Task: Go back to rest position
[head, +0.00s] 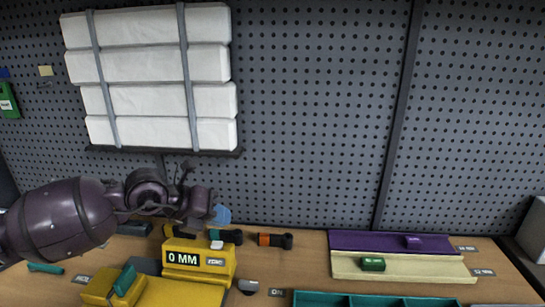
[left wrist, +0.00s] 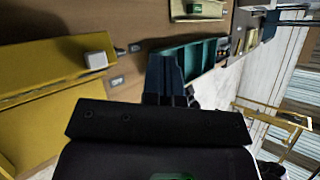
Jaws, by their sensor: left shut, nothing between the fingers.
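My left gripper (head: 200,208) hangs at the end of the purple arm that comes in from the left in the head view. It is in the air in front of the pegboard, above and behind the yellow gauge (head: 198,262) that reads "0 MM". Its fingers look shut and empty in the left wrist view (left wrist: 170,78), where they point over the bench, towards the teal tray (left wrist: 203,58). The fingertips are small and partly hidden in the head view. My right gripper is in neither view.
A purple rail (head: 360,241) and a cream rail (head: 430,269) with small sliders lie on the bench (head: 305,268) at right. An orange-and-black tool (head: 274,240) lies behind. White packs (head: 150,65) hang on the pegboard (head: 320,120). The teal tray's edge (head: 365,299) shows in front.

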